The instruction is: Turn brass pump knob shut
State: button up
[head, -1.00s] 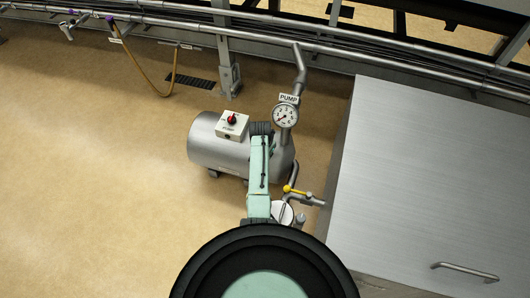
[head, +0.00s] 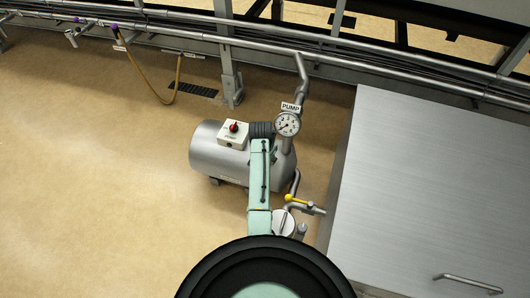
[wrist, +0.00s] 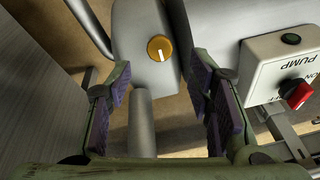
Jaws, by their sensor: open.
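The brass pump knob (wrist: 159,49) shows in the wrist view as a round orange-gold disc with a white pointer line, on the grey metal pump body. The line stands nearly vertical in the picture. My gripper (wrist: 160,92) is open, its purple-padded fingers spread to the left and right below the knob in the picture. Nothing is between the fingers except the view of a grey pipe beyond. I cannot tell the distance from fingertips to knob. In the head view the pump (head: 218,152) lies behind my green arm, which hides the knob and gripper.
A white switch box (wrist: 283,65) with a red rotary switch (wrist: 295,93) is close right of the fingers. A gauge (head: 287,124), a yellow-handled valve (head: 296,199) and pipes stand near the arm. A large steel cabinet (head: 430,190) is at right; open floor lies left.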

jog(key=v, duration=0.5)
jog(key=shift+s+r, duration=0.1)
jog(key=shift+r, duration=0.1)
